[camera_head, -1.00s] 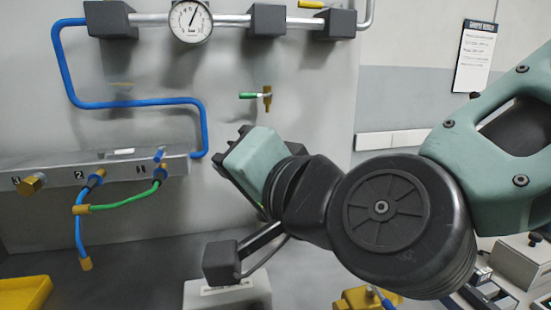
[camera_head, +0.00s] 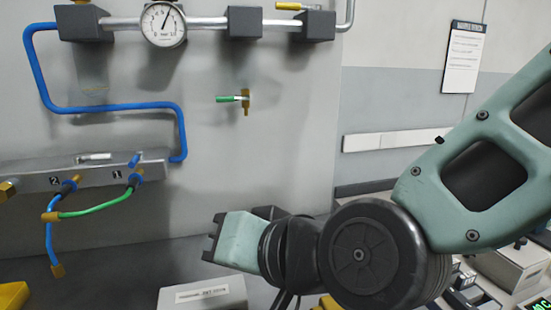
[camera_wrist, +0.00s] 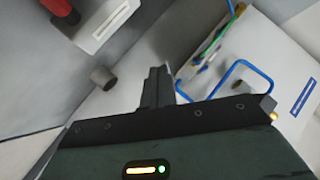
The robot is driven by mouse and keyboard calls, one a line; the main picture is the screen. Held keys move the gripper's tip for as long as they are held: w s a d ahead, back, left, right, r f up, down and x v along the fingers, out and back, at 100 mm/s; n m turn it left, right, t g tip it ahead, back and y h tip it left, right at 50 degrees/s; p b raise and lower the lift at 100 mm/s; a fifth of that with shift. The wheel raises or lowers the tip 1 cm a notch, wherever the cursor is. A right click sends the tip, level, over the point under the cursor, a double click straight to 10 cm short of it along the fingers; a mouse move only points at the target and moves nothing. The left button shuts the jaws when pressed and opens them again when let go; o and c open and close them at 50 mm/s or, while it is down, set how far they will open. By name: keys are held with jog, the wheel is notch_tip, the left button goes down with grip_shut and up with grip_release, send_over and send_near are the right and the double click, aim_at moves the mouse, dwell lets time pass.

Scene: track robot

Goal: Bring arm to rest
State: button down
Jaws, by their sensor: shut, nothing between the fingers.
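My gripper (camera_wrist: 157,85) shows in the wrist view with its fingers together and nothing between them. In the head view my arm comes in from the right, and its green and black end (camera_head: 213,240) points left, low in front of the grey panel (camera_head: 290,130). The fingertips are hard to make out there. The gripper is apart from the manifold (camera_head: 105,176) and from the green-handled valve (camera_head: 235,99).
Blue tubing (camera_head: 110,106) and a green hose (camera_head: 95,208) hang on the panel at left. A gauge (camera_head: 162,24) sits on the top pipe. A labelled grey box (camera_head: 204,293) stands below my arm's end. A yellow tray (camera_head: 12,297) lies at lower left. Equipment (camera_head: 510,268) stands at right.

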jog(key=s+d+f+n+g+h, duration=0.4)
jog(key=s+d+f, duration=0.1)
jog(key=d+f, duration=0.25)
jog(key=s+d+n+g+h, duration=0.1)
jog(key=s+d+g+h, duration=0.1)
jog(key=d, duration=0.4)
jog(key=s+d+f+n+g+h+p, duration=0.1)
jog(key=s+d+g+h, duration=0.1)
jog(key=d, duration=0.5)
jog(key=shift+s+d+f+h+p, duration=0.2)
jog(key=shift+s+h+p, duration=0.1)
jog(key=shift+h, duration=0.4)
